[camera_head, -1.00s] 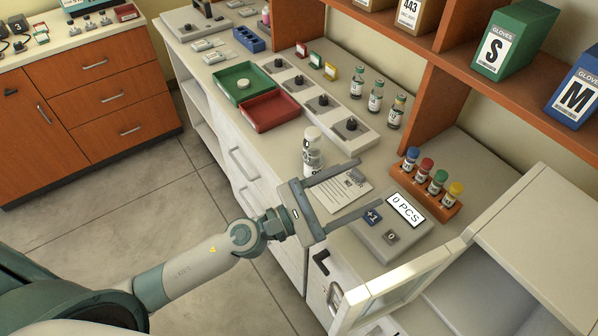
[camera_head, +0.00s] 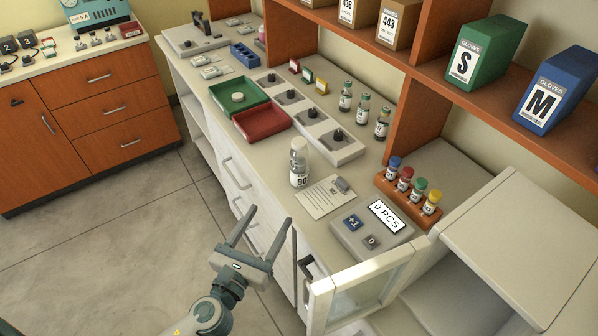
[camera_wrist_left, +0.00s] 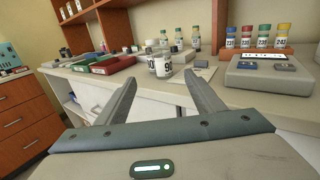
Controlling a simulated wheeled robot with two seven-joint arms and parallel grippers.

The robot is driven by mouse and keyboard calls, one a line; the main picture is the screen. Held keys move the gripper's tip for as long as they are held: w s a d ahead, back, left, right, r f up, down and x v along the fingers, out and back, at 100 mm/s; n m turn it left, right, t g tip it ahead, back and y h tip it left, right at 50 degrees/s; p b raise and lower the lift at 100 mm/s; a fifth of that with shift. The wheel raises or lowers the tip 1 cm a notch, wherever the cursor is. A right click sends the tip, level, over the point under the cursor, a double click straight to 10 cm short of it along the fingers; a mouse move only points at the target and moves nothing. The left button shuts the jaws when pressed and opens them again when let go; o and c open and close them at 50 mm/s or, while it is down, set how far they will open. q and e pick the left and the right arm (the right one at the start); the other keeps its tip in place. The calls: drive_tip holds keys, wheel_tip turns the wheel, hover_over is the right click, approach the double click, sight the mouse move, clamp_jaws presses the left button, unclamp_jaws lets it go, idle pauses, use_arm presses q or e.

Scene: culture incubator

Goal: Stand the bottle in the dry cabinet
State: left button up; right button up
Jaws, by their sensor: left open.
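A clear bottle (camera_head: 299,166) with a pale cap and a white label reading "90" stands upright on the bench, left of a paper sheet. In the left wrist view two white-labelled containers (camera_wrist_left: 162,66) overlap there; I cannot tell them fully apart. My left gripper (camera_head: 270,214) is open and empty, in front of the bench edge and apart from the bottle. Its fingers also show in the left wrist view (camera_wrist_left: 160,80), with the bottle beyond them. The white cabinet (camera_head: 530,225) at the right has its glass door (camera_head: 365,288) swung open; its inside is partly hidden. My right gripper is out of view.
A counter device (camera_head: 372,232) reading "0 PCS" and an orange rack (camera_head: 408,197) of capped vials lie between bottle and cabinet. Green (camera_head: 218,97) and red (camera_head: 250,132) trays stand behind the bottle at left. The open door juts out at the front. Floor at left is clear.

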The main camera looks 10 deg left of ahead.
use_arm(q)
drive_tip(key=p, duration=0.3)
approach(296, 175)
drive_tip(key=w, duration=0.4)
drive_tip(key=shift+w+d, duration=0.2)
drive_tip(key=shift+w, duration=0.05)
drive_tip(key=shift+w+d+f, duration=0.1)
drive_tip(key=shift+w+f, duration=0.05)
drive_tip(key=shift+w, duration=0.3)
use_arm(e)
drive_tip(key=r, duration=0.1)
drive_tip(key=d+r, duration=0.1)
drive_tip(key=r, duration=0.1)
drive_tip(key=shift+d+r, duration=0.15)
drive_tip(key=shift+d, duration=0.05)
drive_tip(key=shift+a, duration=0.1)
use_arm(q)
drive_tip(key=shift+w+d, duration=0.15)
drive_tip(key=shift+w, duration=0.4)
drive_tip(key=w, duration=0.1)
drive_tip(key=w+d+p, duration=0.1)
drive_tip(key=w, duration=0.1)
drive_tip(key=shift+w, duration=0.5)
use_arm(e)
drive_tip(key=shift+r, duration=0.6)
